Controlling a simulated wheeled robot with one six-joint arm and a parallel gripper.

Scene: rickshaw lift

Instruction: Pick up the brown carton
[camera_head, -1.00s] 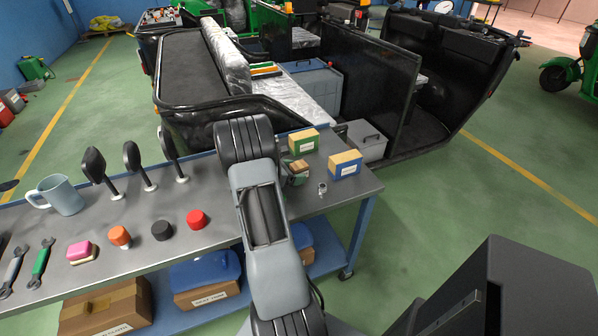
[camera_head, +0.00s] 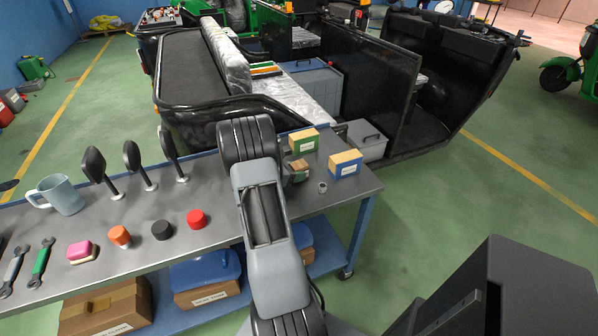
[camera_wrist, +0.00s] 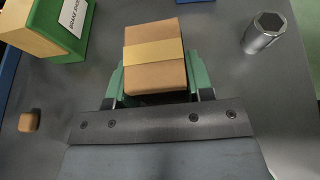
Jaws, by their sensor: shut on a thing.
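The brown carton (camera_wrist: 155,72), a small box with a pale tan band across it, sits between the green fingers of my gripper (camera_wrist: 156,82) in the wrist view. The fingers are shut on its two sides. In the head view the carton (camera_head: 300,167) shows at the right end of the grey workbench (camera_head: 222,236), partly hidden by my arm and gripper. I cannot tell whether it touches the bench top.
A green-and-yellow box (camera_head: 303,141) and a blue-and-yellow box (camera_head: 345,164) stand close by. A metal socket (camera_wrist: 265,32) stands to the right in the wrist view. A small brown block (camera_wrist: 29,122) lies to the left. A black rickshaw (camera_head: 205,85) is behind the bench.

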